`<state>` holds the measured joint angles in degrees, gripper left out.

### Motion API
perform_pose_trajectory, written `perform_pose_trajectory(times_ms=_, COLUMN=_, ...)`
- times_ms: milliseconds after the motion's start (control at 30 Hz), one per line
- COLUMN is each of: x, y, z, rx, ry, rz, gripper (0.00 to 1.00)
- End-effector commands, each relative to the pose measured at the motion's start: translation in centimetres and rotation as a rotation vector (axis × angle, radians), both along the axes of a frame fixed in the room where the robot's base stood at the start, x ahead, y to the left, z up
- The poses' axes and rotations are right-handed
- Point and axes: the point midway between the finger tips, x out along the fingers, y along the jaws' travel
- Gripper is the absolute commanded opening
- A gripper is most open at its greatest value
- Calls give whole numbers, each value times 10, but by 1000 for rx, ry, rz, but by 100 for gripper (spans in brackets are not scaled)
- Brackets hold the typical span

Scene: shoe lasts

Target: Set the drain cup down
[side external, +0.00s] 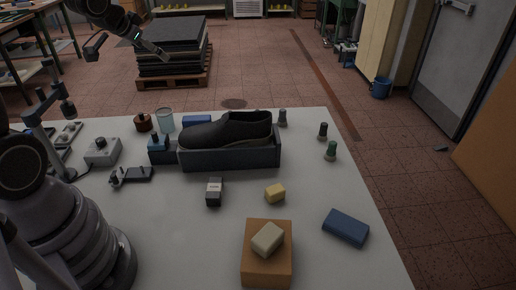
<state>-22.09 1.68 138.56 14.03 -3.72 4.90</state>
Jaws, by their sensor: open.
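A pale, see-through cup (165,121), which looks like the drain cup, stands upright toward the back left of the table. It is just behind a blue block-like fixture (160,154), which may hide its lower edge. I cannot tell exactly what its base rests on. My gripper (164,55) is high at the upper left, well above the table and apart from the cup. It is open, and I see nothing held in it.
A black shoe (227,131) sits in a dark tray (235,158) right of the cup. A brown round pot (144,122) stands close on the cup's left. A grey control box (103,152) is farther left. The table's (330,190) right side has bare room.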

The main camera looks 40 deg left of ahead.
Motion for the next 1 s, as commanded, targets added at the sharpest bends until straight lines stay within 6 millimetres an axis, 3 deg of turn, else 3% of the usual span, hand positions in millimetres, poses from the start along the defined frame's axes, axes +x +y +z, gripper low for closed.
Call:
perform_pose_trajectory(times_ms=33, x=-16, y=-23, z=23, rx=-12, ry=8, rz=-9, gripper=87)
perform_pose_trajectory(times_ms=200, x=-92, y=-86, z=61, rx=-101, ry=92, rz=-30, gripper=87)
perform_pose_trajectory(times_ms=300, x=-136, y=-112, z=70, rx=-155, ry=142, rz=-56, gripper=87)
perform_pose_trajectory(times_ms=433, x=-178, y=-132, z=73, rx=-204, ry=193, rz=-89, gripper=87)
perform_pose_trajectory(times_ms=600, x=-199, y=-140, z=72, rx=-229, ry=224, rz=-106, gripper=87)
perform_pose_trajectory(times_ms=1000, x=-199, y=-139, z=72, rx=-228, ry=226, rz=-105, gripper=87)
